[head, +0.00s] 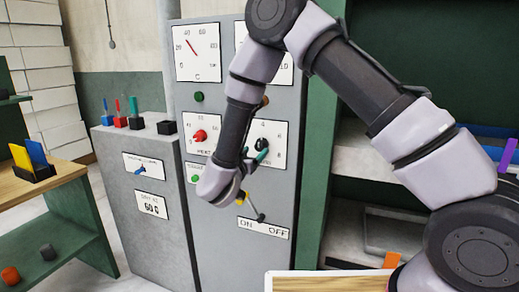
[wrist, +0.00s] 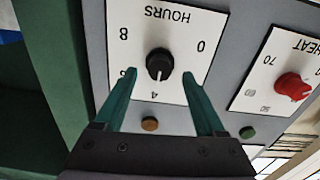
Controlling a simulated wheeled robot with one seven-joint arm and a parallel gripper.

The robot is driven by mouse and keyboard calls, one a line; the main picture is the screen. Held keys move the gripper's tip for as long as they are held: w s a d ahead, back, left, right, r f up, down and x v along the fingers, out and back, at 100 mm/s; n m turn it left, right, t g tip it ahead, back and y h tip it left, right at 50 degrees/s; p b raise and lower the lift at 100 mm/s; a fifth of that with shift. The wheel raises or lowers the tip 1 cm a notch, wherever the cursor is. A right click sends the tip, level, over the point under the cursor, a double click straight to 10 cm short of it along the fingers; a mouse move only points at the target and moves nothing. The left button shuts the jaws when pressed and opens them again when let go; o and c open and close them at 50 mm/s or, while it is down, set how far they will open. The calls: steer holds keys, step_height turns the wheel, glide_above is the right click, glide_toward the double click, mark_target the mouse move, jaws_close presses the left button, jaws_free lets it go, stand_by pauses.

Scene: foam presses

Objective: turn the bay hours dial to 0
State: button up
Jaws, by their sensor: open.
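The hours dial (wrist: 159,64) is a round black knob on a white plate marked HOURS, seen upside down in the wrist view. Its white pointer line points towards the 4. The 0 (wrist: 201,46) is on the right of the plate, and the 8 is at upper left. My gripper (wrist: 159,75) is open, its two teal fingers on either side of the knob with gaps showing. How deep the fingertips reach is unclear. In the head view the dial (head: 262,143) is partly hidden by my gripper.
A red heat knob (wrist: 292,87) sits on the neighbouring plate. An orange-brown button (wrist: 149,124) and a green button (wrist: 247,133) are on the panel. A lever (head: 258,213) with an ON/OFF plate (head: 263,227) is below the dial. Gauges are above.

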mark_target(259, 148)
steer(key=shift+x, duration=2.15)
jaws_close()
